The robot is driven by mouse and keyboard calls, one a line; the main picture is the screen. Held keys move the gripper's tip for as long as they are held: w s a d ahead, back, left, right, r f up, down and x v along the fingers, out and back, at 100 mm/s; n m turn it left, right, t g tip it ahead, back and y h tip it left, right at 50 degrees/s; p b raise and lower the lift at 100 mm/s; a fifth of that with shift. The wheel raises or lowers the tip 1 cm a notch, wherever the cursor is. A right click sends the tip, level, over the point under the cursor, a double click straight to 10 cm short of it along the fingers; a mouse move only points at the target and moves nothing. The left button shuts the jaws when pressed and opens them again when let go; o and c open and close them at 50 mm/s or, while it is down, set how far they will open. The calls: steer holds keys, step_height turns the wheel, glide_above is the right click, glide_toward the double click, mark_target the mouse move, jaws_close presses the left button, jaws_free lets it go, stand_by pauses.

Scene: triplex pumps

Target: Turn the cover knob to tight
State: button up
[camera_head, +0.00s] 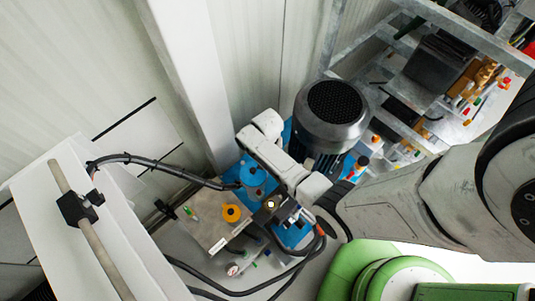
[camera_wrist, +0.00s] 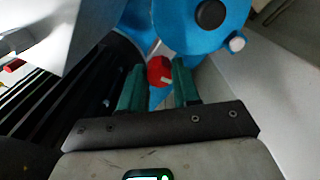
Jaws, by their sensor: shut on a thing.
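The red round knob (camera_wrist: 160,70) with a pale mark shows in the wrist view, set low among blue pump parts. My gripper (camera_wrist: 158,78) has green fingers on either side of this knob and is shut on it. The blue pump body (camera_wrist: 198,28) with a dark round centre rises just beyond the fingers. In the head view the blue pump (camera_head: 252,175) shows beside my arm; the knob and my fingertips are hidden there.
A large grey motor (camera_head: 335,112) with a black grille stands beside the pump. Black hoses (camera_head: 165,166) run around the pump. A metal shelf (camera_head: 455,30) with clutter stands at upper right.

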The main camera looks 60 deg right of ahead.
steer(key=shift+m, duration=1.1)
steer(key=o, duration=1.1)
steer(key=shift+c, duration=0.2)
steer(key=shift+r, duration=0.1)
step_height(320, 180, up, 11)
steer(key=p, duration=0.1)
steer(key=shift+f, duration=0.2)
